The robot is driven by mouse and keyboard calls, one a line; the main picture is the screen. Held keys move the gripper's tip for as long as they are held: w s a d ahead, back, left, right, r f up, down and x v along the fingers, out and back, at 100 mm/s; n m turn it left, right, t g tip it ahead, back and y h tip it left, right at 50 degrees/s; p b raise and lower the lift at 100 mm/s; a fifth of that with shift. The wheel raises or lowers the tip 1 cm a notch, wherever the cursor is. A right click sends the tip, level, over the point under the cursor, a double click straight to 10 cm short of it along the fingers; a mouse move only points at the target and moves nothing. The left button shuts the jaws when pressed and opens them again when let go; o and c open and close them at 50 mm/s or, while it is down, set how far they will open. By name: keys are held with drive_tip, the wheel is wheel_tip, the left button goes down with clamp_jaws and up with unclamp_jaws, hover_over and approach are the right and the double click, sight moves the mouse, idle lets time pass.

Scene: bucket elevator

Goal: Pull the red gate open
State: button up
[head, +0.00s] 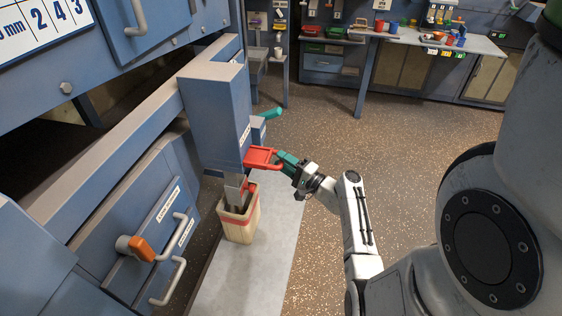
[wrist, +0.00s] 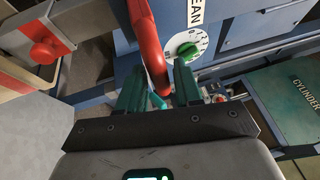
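The red gate (head: 260,156) sticks out from the lower side of the tall blue housing (head: 215,110) in the head view. Its red handle bar also shows in the wrist view (wrist: 149,45). My gripper (head: 283,158) has teal fingers and sits at the outer end of the red gate. In the wrist view, the fingers of my gripper (wrist: 160,85) stand on either side of the red bar's end. A narrow gap shows beside the bar, so the fingers look open around it. The far side of the bar is hidden.
A pale bucket (head: 240,222) stands under the housing. A teal lever (head: 271,114) sticks out behind the gate. A green dial (wrist: 187,51) is close to my fingers. An orange-handled valve (head: 138,247) and grey handles are at lower left. Speckled floor to the right is free.

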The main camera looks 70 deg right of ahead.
drive_tip(key=shift+o, duration=0.6)
drive_tip(key=shift+w, duration=0.1)
drive_tip(key=b+v, duration=0.2)
drive_tip(key=v, duration=0.9)
drive_tip(key=shift+w+r, duration=0.1)
drive_tip(key=w+a+f+n+g+y, duration=0.4)
drive_tip(key=a+n+y, duration=0.2)
drive_tip(key=a, duration=0.4)
drive_tip(key=w+a+f+n+g+y, duration=0.3)
drive_tip(key=w+a+f+n+y, duration=0.15)
drive_tip(key=a, duration=0.55)
drive_tip(key=s+a+f+n+g, duration=0.2)
drive_tip(key=s+a+n+g, duration=0.1)
drive_tip(key=a+n+g, duration=0.5)
drive_tip(key=s+a+r+n+g+h, duration=0.2)
drive_tip(key=s+a+r+n+h, duration=0.1)
drive_tip(key=s+a+r+h, duration=0.1)
drive_tip(key=shift+s+r+n+g, duration=0.4)
drive_tip(key=shift+s+r, duration=0.25)
drive_tip(key=shift+s, duration=0.5)
